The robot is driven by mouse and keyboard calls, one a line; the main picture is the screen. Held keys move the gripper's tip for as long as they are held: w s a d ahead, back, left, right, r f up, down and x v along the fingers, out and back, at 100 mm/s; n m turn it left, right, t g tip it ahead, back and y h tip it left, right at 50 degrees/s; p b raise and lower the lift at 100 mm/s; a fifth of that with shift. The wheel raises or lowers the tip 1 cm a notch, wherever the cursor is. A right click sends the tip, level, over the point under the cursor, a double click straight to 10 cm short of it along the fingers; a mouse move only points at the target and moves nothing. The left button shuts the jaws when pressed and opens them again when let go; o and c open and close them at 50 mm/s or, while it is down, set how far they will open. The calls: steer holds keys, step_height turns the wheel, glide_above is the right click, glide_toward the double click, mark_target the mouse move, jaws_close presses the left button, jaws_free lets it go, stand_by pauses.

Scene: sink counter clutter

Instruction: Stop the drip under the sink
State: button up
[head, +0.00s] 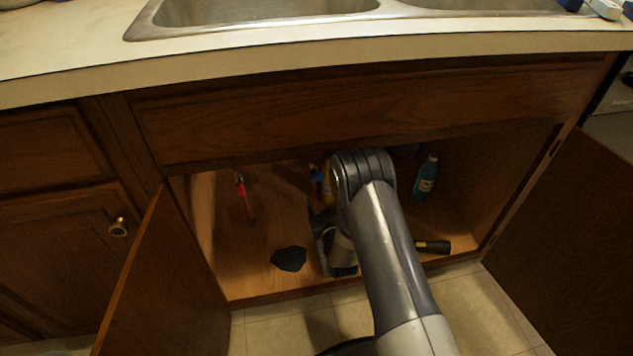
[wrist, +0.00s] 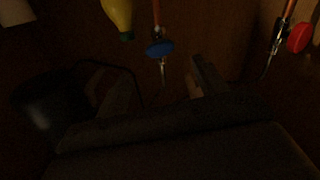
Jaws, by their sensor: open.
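A valve with a red handle (head: 239,183) is at the left inside the open sink cabinet; it also shows at the upper right of the wrist view (wrist: 300,37). A valve with a blue handle (head: 315,174) is right of it, beside my arm, and shows at the upper middle of the wrist view (wrist: 159,48), on a copper-coloured pipe. My gripper (wrist: 163,82) is open, its fingers apart below the blue handle in the wrist picture and not touching it. My arm hides part of the cabinet in the head view. No drip can be made out.
A dark patch (head: 289,259) lies on the cabinet floor. A yellow bottle (wrist: 118,15), a teal bottle (head: 426,177) and a black flashlight-like object (head: 432,247) are inside. A dark rounded object (wrist: 48,100) is at the wrist view's left. Open doors (head: 168,285) flank the opening.

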mark_target(318, 180)
steer(key=b+x, duration=0.2)
steer(key=x, duration=0.5)
steer(key=shift+w+f, duration=0.15)
steer(key=shift+w, duration=0.1)
steer(key=shift+w+a+b, duration=0.2)
steer(key=shift+w+b, duration=0.1)
steer(key=shift+w, duration=0.3)
steer(key=shift+c, duration=0.4)
